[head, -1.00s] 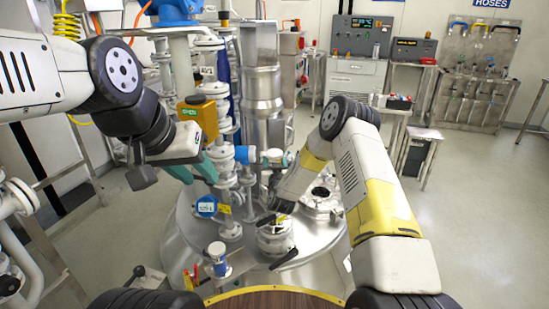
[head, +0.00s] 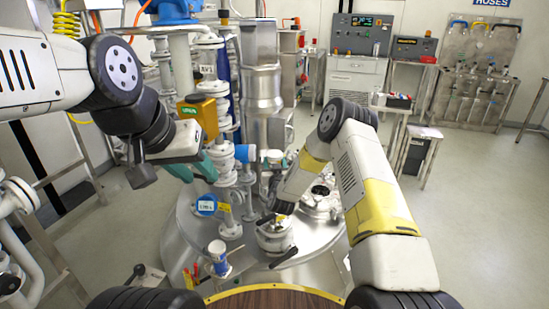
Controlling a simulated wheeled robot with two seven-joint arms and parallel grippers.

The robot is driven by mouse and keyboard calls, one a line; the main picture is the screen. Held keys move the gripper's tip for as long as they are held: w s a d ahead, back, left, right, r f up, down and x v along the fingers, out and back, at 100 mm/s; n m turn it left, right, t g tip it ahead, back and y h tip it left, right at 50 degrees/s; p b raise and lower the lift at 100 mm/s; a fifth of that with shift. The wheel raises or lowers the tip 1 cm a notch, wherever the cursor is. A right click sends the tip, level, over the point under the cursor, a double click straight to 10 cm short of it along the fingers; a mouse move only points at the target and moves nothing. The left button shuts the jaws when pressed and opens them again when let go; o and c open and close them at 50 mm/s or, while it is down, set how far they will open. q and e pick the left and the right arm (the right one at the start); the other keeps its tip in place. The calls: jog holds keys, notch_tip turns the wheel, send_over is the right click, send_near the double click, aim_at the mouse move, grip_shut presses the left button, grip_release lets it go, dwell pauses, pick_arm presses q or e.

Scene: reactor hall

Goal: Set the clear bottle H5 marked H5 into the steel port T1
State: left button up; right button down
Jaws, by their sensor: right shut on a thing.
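My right gripper (head: 274,216) reaches down from the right arm to just over a round steel port (head: 276,240) on the vessel lid. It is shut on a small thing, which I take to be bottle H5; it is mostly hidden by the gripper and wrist. Its marking cannot be read, nor can I tell how far it is in the port. No T1 mark is readable, so I cannot confirm that this port is T1. My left gripper (head: 196,157) is at the left, above the lid and away from the port; its fingers are unclear.
A second round fitting (head: 320,200) stands on the lid just right of the wrist. Pipes and a yellow box (head: 197,118) crowd behind.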

jog(key=shift+r, duration=0.1)
jog(key=c, duration=0.6)
grip_release()
jog(key=shift+o, duration=0.2)
jog(key=s, duration=0.7)
jog(key=shift+s+d, duration=0.35)
